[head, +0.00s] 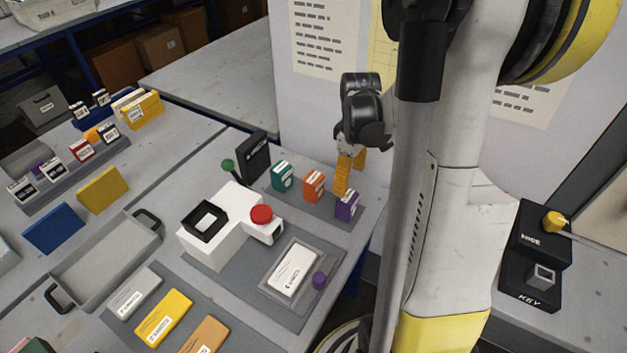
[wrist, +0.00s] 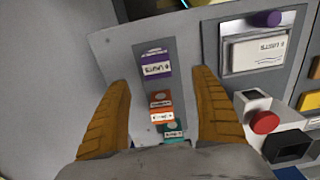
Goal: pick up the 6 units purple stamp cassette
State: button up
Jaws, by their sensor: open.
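The purple stamp cassette (head: 347,204) with a white label stands at the right end of a row on a grey strip. It also shows in the wrist view (wrist: 155,62), its label upside down and seeming to read 6 units. My gripper (head: 347,174) points down by the purple cassette; its orange fingers appear just above and behind it. In the wrist view my gripper (wrist: 161,80) is open and empty, and the purple cassette lies just beyond the fingertips, between their lines. Contact is not visible.
An orange cassette (head: 314,186) and a teal cassette (head: 283,176) stand in the same row to the left. A white press with a red button (head: 262,214) and a plate holding a white card (head: 291,271) are close by. The table edge is just right of the row.

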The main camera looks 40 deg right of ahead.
aim_at(348, 195)
jog(key=f, duration=0.1)
jog(key=f+b, duration=0.1)
jog(key=f, duration=0.2)
jog(key=shift+s+d+f+b, duration=0.15)
jog(key=shift+s+f+b, duration=0.15)
jog(key=shift+b, duration=0.1)
jog(key=f+b, duration=0.1)
jog(key=f, duration=0.1)
jog(key=f+b, duration=0.1)
jog(key=f, duration=0.1)
jog(key=w+f+b, duration=0.1)
jog(key=f, duration=0.1)
jog(key=shift+d, duration=0.2)
jog(key=shift+r, duration=0.15)
jog(key=c, duration=1.3)
